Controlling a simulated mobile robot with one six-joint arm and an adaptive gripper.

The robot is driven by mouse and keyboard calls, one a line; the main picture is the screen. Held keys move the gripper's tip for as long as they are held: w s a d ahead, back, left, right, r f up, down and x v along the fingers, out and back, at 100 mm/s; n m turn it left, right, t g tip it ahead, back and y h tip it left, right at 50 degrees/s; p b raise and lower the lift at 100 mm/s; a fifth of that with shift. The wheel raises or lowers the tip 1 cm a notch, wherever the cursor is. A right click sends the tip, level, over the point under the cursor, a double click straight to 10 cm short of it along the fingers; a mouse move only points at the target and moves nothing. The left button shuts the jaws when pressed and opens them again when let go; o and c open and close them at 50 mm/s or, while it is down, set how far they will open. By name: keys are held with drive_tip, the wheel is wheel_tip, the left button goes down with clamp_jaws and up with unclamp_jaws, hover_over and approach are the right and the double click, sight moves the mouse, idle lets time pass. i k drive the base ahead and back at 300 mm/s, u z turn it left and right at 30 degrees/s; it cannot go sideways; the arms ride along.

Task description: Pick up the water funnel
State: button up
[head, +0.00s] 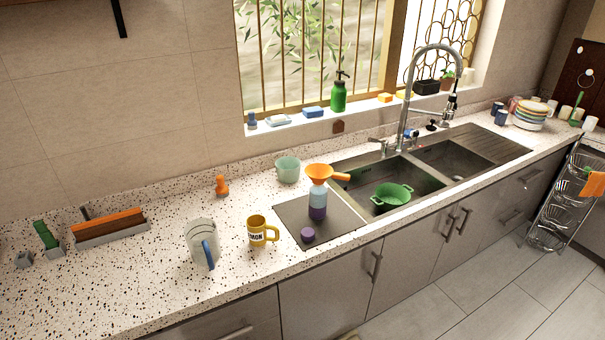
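An orange water funnel (320,171) sits on top of a blue and purple bottle (318,204) in the head view. Its short handle points right, towards the sink. The bottle stands upright on a dark grey mat or board (343,222) at the left edge of the sink. How deep the funnel's spout reaches into the bottle is hidden. My gripper is not in view.
A yellow mug (262,231), a clear jug with a blue handle (203,243) and a pale green cup (288,169) stand near the mat. A small purple lid (308,235) lies in front of the bottle. A green colander (391,195) is in the sink. The counter's front left is clear.

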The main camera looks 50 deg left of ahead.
sight(319, 173)
drive_tip(key=u, duration=0.45)
drive_tip(key=i, duration=0.45)
drive_tip(key=u, duration=0.7)
drive_tip(key=i, duration=0.6)
drive_tip(key=u, duration=0.4)
